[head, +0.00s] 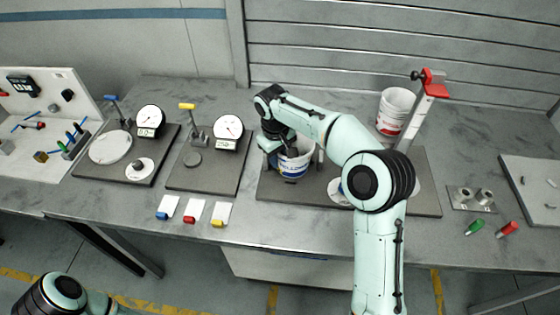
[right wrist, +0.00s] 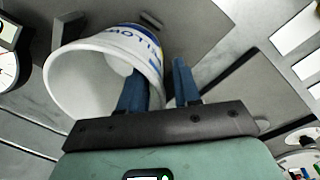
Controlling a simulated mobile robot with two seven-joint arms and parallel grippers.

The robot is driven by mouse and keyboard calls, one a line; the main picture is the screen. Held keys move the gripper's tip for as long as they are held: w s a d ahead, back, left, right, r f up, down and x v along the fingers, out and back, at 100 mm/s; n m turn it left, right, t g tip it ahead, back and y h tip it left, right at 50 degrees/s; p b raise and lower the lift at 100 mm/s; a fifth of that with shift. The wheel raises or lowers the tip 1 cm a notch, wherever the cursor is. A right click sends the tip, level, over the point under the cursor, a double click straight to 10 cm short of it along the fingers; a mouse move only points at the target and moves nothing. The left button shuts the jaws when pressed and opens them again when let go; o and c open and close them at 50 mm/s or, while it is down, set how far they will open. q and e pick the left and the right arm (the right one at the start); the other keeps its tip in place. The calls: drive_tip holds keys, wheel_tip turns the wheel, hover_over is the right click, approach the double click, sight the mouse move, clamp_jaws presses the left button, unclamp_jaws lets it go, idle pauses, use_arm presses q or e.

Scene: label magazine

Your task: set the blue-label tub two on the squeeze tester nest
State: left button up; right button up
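A white tub with a blue label (head: 293,165) stands on the dark board in the middle of the bench, partly covered by my right gripper. In the right wrist view the tub (right wrist: 95,75) shows tilted, with its open mouth toward the camera. My right gripper (head: 277,147) is at its rim. In the right wrist view my gripper's blue fingers (right wrist: 160,85) are apart. One finger overlaps the tub's mouth and the other is outside the wall, with a gap visible. Two dial gauge stations stand to the left; I cannot tell which is the squeeze tester. My left gripper is out of view.
Stacked tubs with a red label (head: 394,112) stand by a red-topped post (head: 427,100). Several coloured-end cards lie along the front edge. My right arm hides part of the board.

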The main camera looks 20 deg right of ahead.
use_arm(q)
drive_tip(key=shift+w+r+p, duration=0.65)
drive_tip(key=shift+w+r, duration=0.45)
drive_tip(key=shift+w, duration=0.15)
use_arm(e)
wheel_tip(320, 180, up, 9)
drive_tip(key=shift+a, duration=0.45)
drive_tip(key=shift+f, duration=0.15)
